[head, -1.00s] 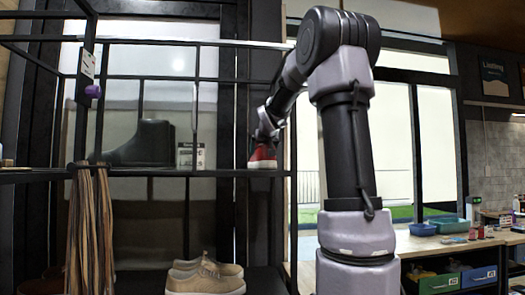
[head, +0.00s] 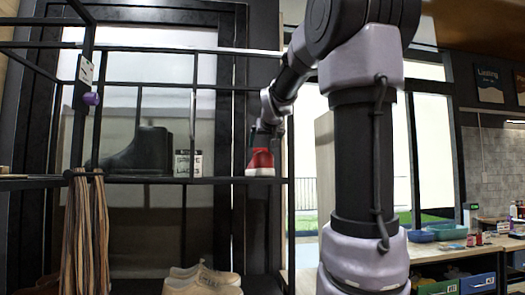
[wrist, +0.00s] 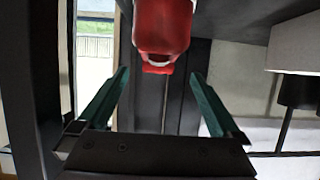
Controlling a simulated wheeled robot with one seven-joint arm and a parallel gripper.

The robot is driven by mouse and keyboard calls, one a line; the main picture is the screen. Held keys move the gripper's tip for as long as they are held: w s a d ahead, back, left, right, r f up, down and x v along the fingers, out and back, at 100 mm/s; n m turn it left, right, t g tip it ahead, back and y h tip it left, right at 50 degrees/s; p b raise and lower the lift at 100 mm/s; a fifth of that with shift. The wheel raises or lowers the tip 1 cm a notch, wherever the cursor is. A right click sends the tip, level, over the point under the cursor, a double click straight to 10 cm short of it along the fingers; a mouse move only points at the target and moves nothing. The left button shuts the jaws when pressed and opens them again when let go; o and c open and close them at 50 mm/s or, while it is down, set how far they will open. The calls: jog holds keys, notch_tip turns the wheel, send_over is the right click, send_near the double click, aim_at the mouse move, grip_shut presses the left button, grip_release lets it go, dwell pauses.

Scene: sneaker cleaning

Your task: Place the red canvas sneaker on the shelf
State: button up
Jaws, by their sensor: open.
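The red canvas sneaker (head: 260,161) with a white sole edge stands at the right end of the black shelf (head: 225,181), in the head view. My gripper (head: 265,132) is just above and behind it, largely hidden by the wrist and the shoe. In the wrist view the two green fingers (wrist: 159,73) are spread wide, with nothing clamped between them. The red sneaker (wrist: 163,28) shows there at the top centre, ahead of the fingertips. The head view does not show whether the fingers touch it.
A black boot (head: 142,152) and a labelled tin (head: 187,163) stand left of the sneaker on the same shelf. Beige shoes (head: 203,281) sit lower down. Laces (head: 84,235) hang at the left. A dark post stands beside the sneaker's right. A workbench with trays is at right.

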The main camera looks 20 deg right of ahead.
jog(key=shift+s+a+r, duration=0.15)
jog(key=shift+s, duration=0.3)
jog(key=s+a+f+g+y, duration=0.2)
jog(key=s+a+f, duration=0.3)
jog(key=s+f, duration=0.2)
jog(key=s+a+f+g+y, duration=0.2)
jog(key=s+a+f, duration=0.3)
jog(key=s, duration=0.5)
jog(key=s+a+f+m+g+y, duration=0.1)
jog(key=s+a+f+g+y, duration=0.1)
jog(key=s+a+f, duration=0.3)
jog(key=s+f, duration=0.4)
jog(key=f, duration=0.1)
jog(key=shift+s+a, duration=0.15)
jog(key=shift+s, duration=0.1)
